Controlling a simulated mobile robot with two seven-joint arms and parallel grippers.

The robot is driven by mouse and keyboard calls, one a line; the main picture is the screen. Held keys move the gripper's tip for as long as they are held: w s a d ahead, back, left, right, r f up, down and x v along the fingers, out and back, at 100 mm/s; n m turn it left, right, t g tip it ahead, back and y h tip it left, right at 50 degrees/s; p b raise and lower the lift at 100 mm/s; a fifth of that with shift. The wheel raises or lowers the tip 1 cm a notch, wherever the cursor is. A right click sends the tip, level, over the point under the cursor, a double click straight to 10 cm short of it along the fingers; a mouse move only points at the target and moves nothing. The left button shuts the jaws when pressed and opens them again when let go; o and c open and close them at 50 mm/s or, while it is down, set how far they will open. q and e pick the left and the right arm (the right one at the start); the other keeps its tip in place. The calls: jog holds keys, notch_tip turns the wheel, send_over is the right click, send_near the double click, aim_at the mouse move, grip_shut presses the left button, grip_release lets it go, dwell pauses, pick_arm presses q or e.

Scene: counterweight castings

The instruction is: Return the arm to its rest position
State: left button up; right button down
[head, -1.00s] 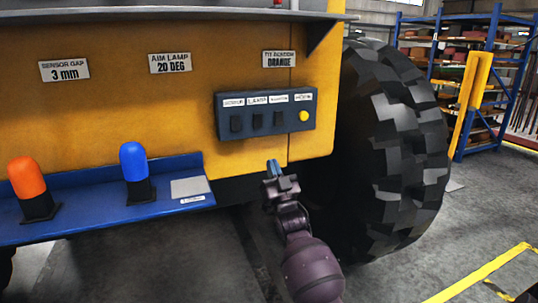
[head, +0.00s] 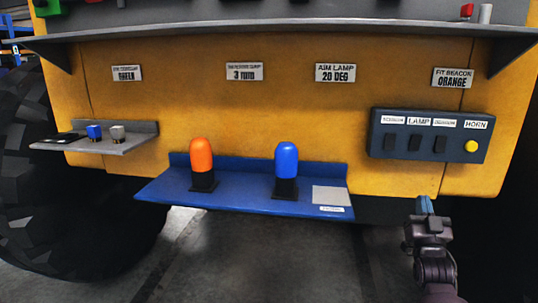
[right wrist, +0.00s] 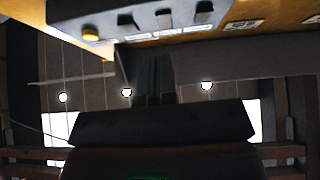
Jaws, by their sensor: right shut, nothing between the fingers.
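My right gripper (head: 425,205) is at the lower right of the head view, below the dark switch box (head: 430,136) and apart from it. Its fingers are together with nothing between them. In the right wrist view the shut fingers (right wrist: 155,78) point up the picture, with the switch box's underside and its yellow button (right wrist: 90,34) above them. My left gripper is in neither view.
A blue shelf (head: 240,197) on the yellow machine holds an orange beacon (head: 201,160) and a blue beacon (head: 286,162). A grey side shelf (head: 130,137) carries small blocks. A large tyre (head: 25,180) stands at left. A long grey ledge (head: 280,36) runs above.

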jog(key=s+a+f+n+g+y, duration=0.2)
jog(key=s+a+f+g, duration=0.25)
jog(key=f, duration=0.35)
jog(key=s+a+f+n+g+y, duration=0.25)
jog(key=s+a+f, duration=0.3)
jog(key=f, duration=0.35)
jog(key=s+a+f+g, duration=0.2)
jog(key=s+f, duration=0.6)
jog(key=s, duration=0.4)
jog(key=s+a+f+g+y, duration=0.1)
jog(key=s+a+f+g, duration=0.2)
jog(key=s+f, duration=0.6)
jog(key=s+m+g, duration=0.1)
jog(key=s, duration=0.2)
jog(key=shift+s, duration=0.2)
